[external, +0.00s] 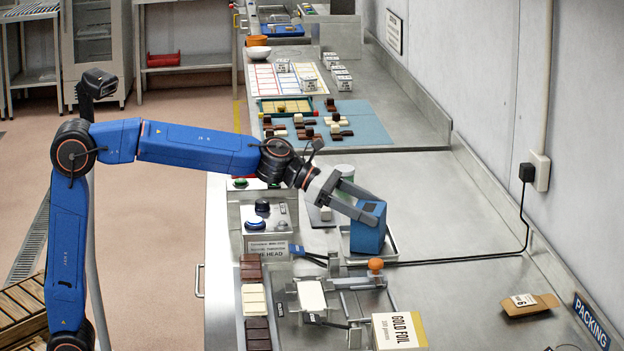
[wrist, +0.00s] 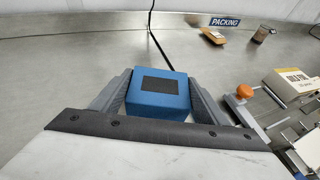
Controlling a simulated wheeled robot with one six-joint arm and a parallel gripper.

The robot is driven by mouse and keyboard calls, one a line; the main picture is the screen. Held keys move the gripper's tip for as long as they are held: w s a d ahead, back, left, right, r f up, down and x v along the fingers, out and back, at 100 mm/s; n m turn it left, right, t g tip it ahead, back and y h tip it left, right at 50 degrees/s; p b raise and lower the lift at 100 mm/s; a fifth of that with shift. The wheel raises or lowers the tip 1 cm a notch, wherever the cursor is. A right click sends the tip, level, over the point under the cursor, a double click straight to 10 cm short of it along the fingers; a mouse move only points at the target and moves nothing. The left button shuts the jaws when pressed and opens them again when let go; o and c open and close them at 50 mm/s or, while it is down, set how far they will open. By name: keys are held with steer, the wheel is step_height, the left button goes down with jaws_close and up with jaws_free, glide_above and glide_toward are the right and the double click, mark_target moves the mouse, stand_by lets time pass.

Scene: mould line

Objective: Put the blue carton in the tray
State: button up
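The blue carton (external: 368,230) has a dark panel on its top and is slightly tilted in the external view. My gripper (external: 374,210) has one finger on each side of it and is shut on it. In the wrist view, the carton (wrist: 157,92) sits between the fingers of my gripper (wrist: 158,88). The shallow metal tray (external: 392,246) is directly behind and below the carton, which covers most of it. The carton's lower end lies within the tray's outline; I cannot tell whether it touches the tray floor.
A clamp fixture with an orange knob (external: 376,264) stands just in front of the tray. A gold foil box (external: 399,331) is at the front. A control box with buttons (external: 268,222) stands to the left. A black cable (external: 470,258) runs right. The bench right of the tray is mostly clear.

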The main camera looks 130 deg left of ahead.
steer(key=o, duration=0.3)
steer(key=shift+r, duration=0.15)
steer(key=v, duration=1.2)
